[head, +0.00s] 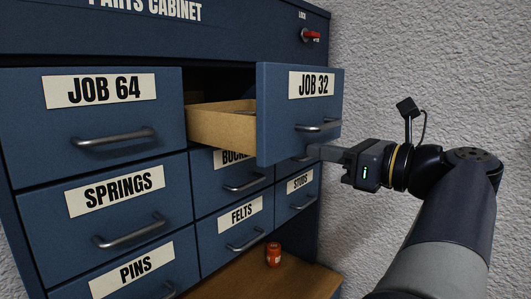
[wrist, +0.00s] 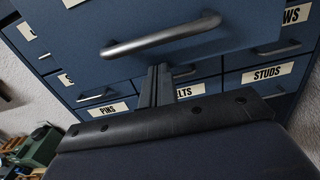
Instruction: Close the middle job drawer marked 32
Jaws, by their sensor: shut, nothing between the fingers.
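The blue drawer marked JOB 32 (head: 300,110) stands pulled out of the cabinet's top row in the head view, its pale wooden side (head: 222,124) showing. Its grey bar handle (head: 318,126) is on the front and also shows large in the wrist view (wrist: 160,38). My gripper (head: 312,151) is shut and empty, close to the lower right part of the drawer front, below the handle. In the wrist view its fingers (wrist: 157,85) point up just below the handle. I cannot tell whether the fingertips touch the drawer.
Drawers JOB 64 (head: 95,112), SPRINGS (head: 110,210), FELTS (head: 235,228) and STUDS (head: 297,200) look shut. A small red-orange jar (head: 273,254) stands on the wooden surface (head: 255,282) below. A red lock knob (head: 311,36) is at upper right. A textured wall is at right.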

